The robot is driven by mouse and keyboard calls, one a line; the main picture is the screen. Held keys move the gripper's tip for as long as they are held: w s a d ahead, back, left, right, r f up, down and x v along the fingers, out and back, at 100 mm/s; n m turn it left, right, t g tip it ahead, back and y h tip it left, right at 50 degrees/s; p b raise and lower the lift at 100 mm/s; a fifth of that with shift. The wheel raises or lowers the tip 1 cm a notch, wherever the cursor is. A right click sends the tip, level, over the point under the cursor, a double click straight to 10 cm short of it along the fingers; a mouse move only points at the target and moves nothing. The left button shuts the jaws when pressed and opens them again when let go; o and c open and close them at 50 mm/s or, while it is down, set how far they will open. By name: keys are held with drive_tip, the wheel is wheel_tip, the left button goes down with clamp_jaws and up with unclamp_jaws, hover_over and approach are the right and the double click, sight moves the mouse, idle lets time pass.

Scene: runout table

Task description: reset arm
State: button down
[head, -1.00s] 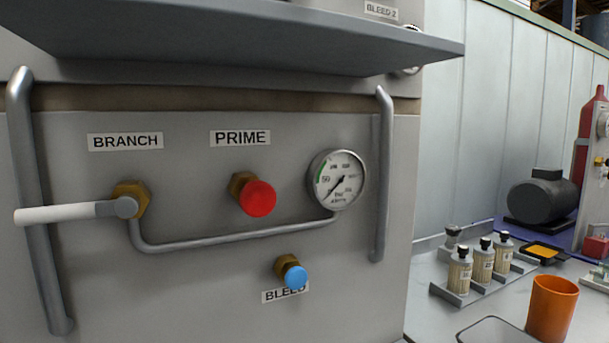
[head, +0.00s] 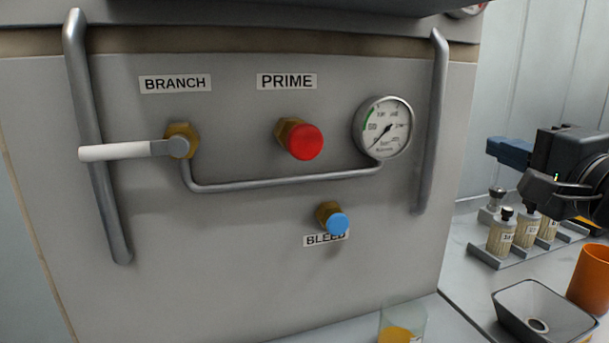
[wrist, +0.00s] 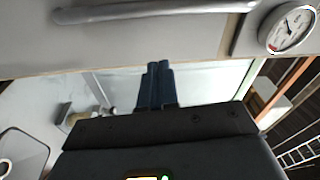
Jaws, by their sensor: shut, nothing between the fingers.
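My gripper (head: 492,148) is at the right edge of the head view, dark with blue fingers pointing left. It hangs above and in front of the row of small bottles and beside the panel. In the wrist view its blue fingers (wrist: 157,72) are side by side and shut, with nothing between them. Part of my arm is cut off by the right edge of the head view.
The grey panel (head: 250,250) has a white-handled branch valve (head: 120,151), red prime knob (head: 305,142), blue bleed knob (head: 338,223), gauge (head: 384,127) and upright handles. Bottles (head: 502,235), an orange cup (head: 592,278), a grey tray (head: 545,310) and a beaker (head: 402,325) stand below.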

drive_tip(key=s+a+f+n+g+h, duration=0.1)
drive_tip(key=s+f, duration=0.4)
drive_tip(key=f, duration=0.4)
drive_tip(key=s+a+f+n+h, duration=0.1)
drive_tip(key=s+f, duration=0.5)
drive_tip(key=f, duration=0.2)
drive_tip(key=s+a+f+n+g+h, duration=0.1)
drive_tip(key=s+f+n+h, duration=0.1)
drive_tip(key=s+f, duration=0.5)
drive_tip(key=s+a+f+n, duration=0.1)
drive_tip(key=s+f+n, duration=0.1)
drive_tip(key=s, duration=0.6)
drive_tip(key=s+a+f+n+g, duration=0.1)
drive_tip(key=s+n, duration=0.3)
drive_tip(key=s, duration=0.5)
drive_tip(key=s+a+f+n, duration=0.1)
drive_tip(key=s+f+n, duration=0.2)
drive_tip(key=s, duration=0.6)
drive_tip(key=shift+f+n+g, duration=0.15)
drive_tip(key=shift+n+g, duration=0.15)
drive_tip(key=shift+n, duration=0.3)
